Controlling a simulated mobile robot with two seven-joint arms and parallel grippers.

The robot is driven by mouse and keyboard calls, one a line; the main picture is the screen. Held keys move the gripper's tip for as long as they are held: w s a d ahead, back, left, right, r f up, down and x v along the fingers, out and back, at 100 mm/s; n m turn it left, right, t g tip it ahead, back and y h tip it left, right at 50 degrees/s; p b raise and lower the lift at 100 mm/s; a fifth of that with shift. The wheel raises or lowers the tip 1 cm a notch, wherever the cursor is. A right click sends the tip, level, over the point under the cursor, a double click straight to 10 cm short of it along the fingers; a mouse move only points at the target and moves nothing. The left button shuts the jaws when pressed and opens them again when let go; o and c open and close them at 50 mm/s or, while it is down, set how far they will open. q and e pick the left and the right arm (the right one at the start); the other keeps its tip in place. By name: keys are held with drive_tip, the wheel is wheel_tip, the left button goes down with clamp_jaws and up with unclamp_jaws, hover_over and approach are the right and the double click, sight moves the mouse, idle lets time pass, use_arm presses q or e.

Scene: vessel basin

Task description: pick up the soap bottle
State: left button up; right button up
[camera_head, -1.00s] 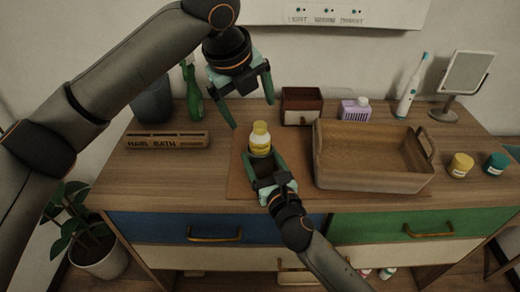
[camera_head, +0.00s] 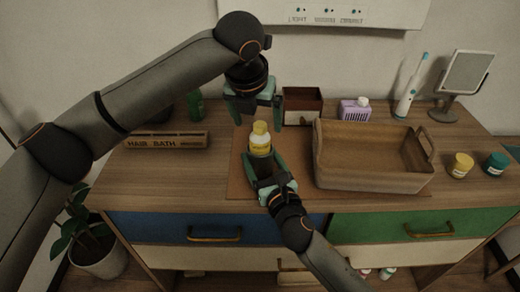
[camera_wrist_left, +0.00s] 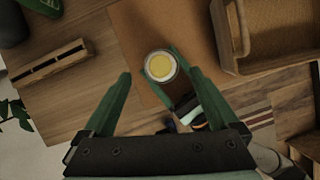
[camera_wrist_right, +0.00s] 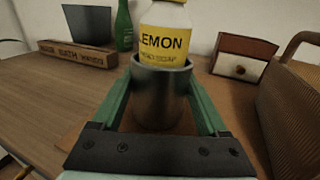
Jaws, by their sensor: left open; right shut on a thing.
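The soap bottle (camera_head: 260,142) is yellow and white with a yellow cap, and its label reads LEMON in the right wrist view (camera_wrist_right: 163,42). It stands upright in a dark metal cup (camera_wrist_right: 160,92), which hides its lower part. My right gripper (camera_head: 263,163) is shut on the cup, with a finger on each side. My left gripper (camera_head: 257,120) is open and empty above the bottle, pointing down. In the left wrist view the round top of the bottle (camera_wrist_left: 160,67) shows between its spread fingers, with no clear contact.
A wooden open basket (camera_head: 375,180) stands right of the bottle. A small box (camera_head: 302,100) and a purple bottle (camera_head: 354,110) stand behind. A HAIR BATH box (camera_head: 165,141) lies left. A brown mat (camera_head: 240,184) lies beneath. Yellow (camera_head: 460,165) and teal (camera_head: 495,165) jars stand far right.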

sight(259, 127)
use_arm(q)
drive_tip(key=x, duration=0.5)
drive_tip(key=shift+w+d+f, duration=0.1)
drive_tip(key=shift+f, duration=0.3)
clamp_jaws()
idle(0.5)
drive_tip(key=shift+r, duration=0.1)
